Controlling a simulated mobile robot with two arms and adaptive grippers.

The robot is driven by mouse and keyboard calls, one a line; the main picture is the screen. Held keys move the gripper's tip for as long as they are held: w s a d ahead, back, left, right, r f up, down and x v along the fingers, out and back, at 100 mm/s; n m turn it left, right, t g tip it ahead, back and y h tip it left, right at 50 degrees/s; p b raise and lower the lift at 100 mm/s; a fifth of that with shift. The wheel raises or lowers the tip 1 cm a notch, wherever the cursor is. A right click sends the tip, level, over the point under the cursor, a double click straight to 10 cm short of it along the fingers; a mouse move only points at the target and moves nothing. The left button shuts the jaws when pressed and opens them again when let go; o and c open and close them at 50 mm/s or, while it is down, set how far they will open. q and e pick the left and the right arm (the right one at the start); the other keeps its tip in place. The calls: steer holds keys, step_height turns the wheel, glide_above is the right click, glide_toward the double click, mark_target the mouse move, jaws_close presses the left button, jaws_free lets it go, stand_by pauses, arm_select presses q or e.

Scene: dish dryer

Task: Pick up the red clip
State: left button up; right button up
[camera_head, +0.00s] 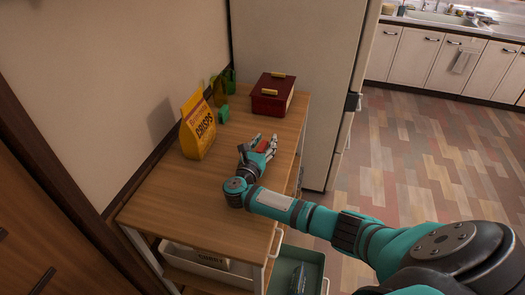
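A small red clip (263,146) is on the wooden top of the cart (165,200), in front of the dark red box. My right gripper (259,147) is low over the cart top, right at the clip, with its finger parts on either side of the red. The gripper partly hides the clip. It is too small in the view to tell whether the fingers touch or grip it. My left gripper is not in view.
A yellow chips bag (198,128) stands left of the gripper. Green items (223,114) are behind it. A dark red box (273,94) sits at the cart's back, by the fridge (295,45). Bins (298,262) are below. The front cart top is clear.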

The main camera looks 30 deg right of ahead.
jaws_close()
